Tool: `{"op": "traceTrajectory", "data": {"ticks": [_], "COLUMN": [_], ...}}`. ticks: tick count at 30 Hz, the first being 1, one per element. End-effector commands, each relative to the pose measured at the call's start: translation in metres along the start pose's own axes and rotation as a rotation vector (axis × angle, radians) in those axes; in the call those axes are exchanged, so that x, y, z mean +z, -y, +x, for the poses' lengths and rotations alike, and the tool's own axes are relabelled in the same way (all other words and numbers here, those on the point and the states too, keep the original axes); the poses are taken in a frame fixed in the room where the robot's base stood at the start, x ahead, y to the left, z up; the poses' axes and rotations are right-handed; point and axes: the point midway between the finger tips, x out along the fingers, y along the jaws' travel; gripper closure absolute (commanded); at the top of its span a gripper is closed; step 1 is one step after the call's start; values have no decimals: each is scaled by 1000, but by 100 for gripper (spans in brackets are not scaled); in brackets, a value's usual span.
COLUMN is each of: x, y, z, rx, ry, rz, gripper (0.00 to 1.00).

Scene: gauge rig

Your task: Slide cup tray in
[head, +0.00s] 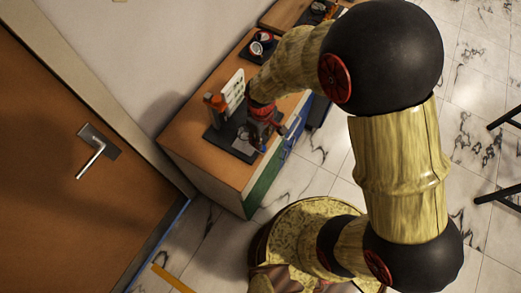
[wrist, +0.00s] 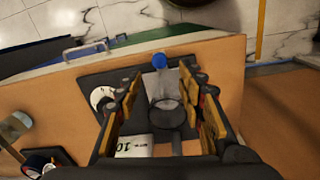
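A grey plate (wrist: 158,84) with a dark round cup-like piece (wrist: 168,117) on it lies on a black base (wrist: 95,79) in the wrist view; I take it for the cup tray. A blue knob (wrist: 159,61) sits at its far end. My gripper (wrist: 166,82) is open, with a finger on either side of the plate and cup piece. Nothing shows clamped between the fingers; whether they touch the tray is unclear. In the head view my gripper (head: 267,127) is over the black base (head: 216,139), and hides part of it.
The rig stands on a wooden-topped cabinet (head: 181,134). An upright white panel (head: 233,90) and orange-red part (head: 215,102) rise behind. A door (head: 60,180) is at left.

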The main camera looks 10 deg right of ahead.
Motion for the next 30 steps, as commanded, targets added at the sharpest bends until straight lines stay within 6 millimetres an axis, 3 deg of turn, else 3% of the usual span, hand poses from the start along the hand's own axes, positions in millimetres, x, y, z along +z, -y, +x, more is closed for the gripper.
{"op": "traceTrajectory", "data": {"ticks": [15,27,30], "x": [1,0,1], "y": [0,0,0], "z": [67,75,75], "rx": [-1,0,0], "ry": [2,0,1], "rz": [-3,-3,-3], "gripper": [61,61,66]}}
